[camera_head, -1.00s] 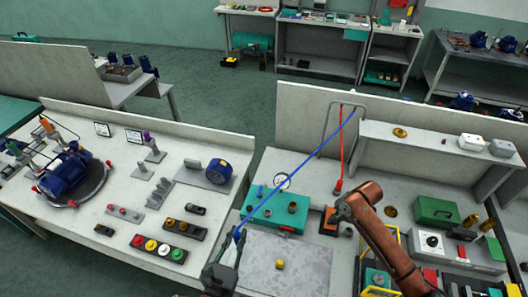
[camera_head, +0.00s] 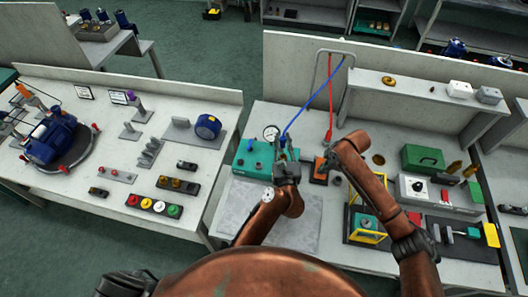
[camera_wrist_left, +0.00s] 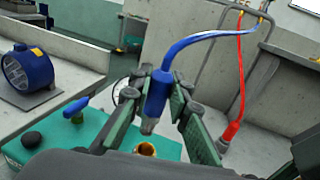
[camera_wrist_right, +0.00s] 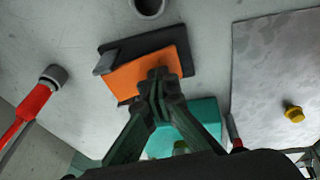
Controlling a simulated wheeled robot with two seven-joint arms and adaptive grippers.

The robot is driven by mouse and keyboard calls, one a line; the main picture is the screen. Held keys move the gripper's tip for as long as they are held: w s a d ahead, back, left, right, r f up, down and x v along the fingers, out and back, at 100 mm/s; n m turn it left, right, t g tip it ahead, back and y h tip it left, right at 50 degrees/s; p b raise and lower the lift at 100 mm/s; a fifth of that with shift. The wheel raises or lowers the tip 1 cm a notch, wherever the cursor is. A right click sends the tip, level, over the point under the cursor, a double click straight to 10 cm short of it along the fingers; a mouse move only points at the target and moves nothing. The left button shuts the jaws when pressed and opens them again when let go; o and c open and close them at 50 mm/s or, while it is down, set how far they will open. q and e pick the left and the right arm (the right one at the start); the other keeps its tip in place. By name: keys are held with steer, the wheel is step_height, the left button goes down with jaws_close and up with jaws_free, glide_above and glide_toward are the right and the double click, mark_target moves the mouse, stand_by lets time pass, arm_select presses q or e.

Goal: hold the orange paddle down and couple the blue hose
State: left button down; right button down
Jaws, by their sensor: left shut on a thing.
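The blue hose (camera_head: 309,105) runs from a frame at the back wall to my left gripper (camera_head: 286,162). In the left wrist view, my gripper (camera_wrist_left: 160,84) is shut on the hose's blue end (camera_wrist_left: 158,95). Its metal tip points down, just above and apart from a brass port (camera_wrist_left: 146,149) on the teal box (camera_wrist_left: 170,151). The orange paddle (camera_head: 319,167) is on a dark base right of the teal box (camera_head: 242,167). In the right wrist view, my right gripper (camera_wrist_right: 158,80) has its fingertips together against the orange paddle (camera_wrist_right: 130,84); pressing depth cannot be told.
A red hose (camera_head: 330,112) hangs to the bench behind the paddle. A round gauge (camera_head: 271,132) and a blue lever (camera_wrist_left: 74,107) stand by the teal box. A yellow-framed unit (camera_head: 367,224) stands right.

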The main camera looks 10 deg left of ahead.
mark_target(284, 147)
arm_select(q)
steer(key=shift+w+d+r, duration=0.15)
steer(key=shift+d, duration=0.15)
steer(key=shift+f, duration=1.6)
steer(key=shift+f, duration=0.8)
steer(key=shift+d+f, duration=0.2)
steer(key=shift+f, duration=0.8)
stand_by(1.2)
steer(key=c, duration=1.7)
jaws_free()
steer(key=shift+c, duration=0.2)
steer(key=shift+o, duration=1.7)
